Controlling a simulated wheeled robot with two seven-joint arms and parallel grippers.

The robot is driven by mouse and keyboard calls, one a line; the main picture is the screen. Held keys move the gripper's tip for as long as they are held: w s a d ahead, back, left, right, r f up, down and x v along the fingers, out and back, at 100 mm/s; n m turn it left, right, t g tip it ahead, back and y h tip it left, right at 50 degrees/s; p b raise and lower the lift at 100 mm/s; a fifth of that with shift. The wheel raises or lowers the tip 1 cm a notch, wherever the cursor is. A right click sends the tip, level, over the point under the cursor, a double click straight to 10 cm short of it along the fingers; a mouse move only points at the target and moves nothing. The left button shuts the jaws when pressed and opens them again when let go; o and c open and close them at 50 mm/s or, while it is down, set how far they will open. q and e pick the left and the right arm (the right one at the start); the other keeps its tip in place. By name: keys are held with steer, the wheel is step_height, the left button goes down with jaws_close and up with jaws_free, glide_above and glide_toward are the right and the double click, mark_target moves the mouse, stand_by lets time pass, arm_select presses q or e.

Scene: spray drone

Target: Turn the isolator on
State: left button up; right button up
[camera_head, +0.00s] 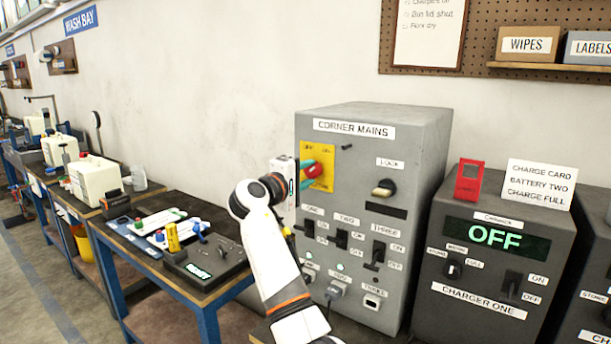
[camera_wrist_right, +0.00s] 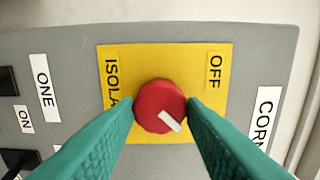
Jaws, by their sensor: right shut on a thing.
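The isolator is a red round knob (camera_wrist_right: 158,106) on a yellow plate (camera_wrist_right: 185,62), on the grey CORNER MAINS cabinet (camera_head: 375,120). The knob also shows in the head view (camera_head: 314,170). My right gripper (camera_wrist_right: 161,104) is shut on it, with one teal finger on each side. In the wrist view, the white pointer mark points to the lower right, while the word OFF (camera_wrist_right: 215,72) is at the upper right of the plate. The fingers hide the plate's lower corners and part of the word ISOLATOR. My left gripper is not in view.
The cabinet has a LOCK knob (camera_head: 384,188) and several black switches below. CHARGER ONE (camera_head: 480,285) reads OFF, with a red tag and a white card on top. A blue-framed bench (camera_head: 262,280) with tools stands to the left.

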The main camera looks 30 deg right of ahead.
steer(key=shift+f, duration=0.15)
steer(key=o, duration=1)
steer(key=shift+a, duration=0.1)
steer(key=b+v, duration=0.3)
steer(key=v, duration=0.9)
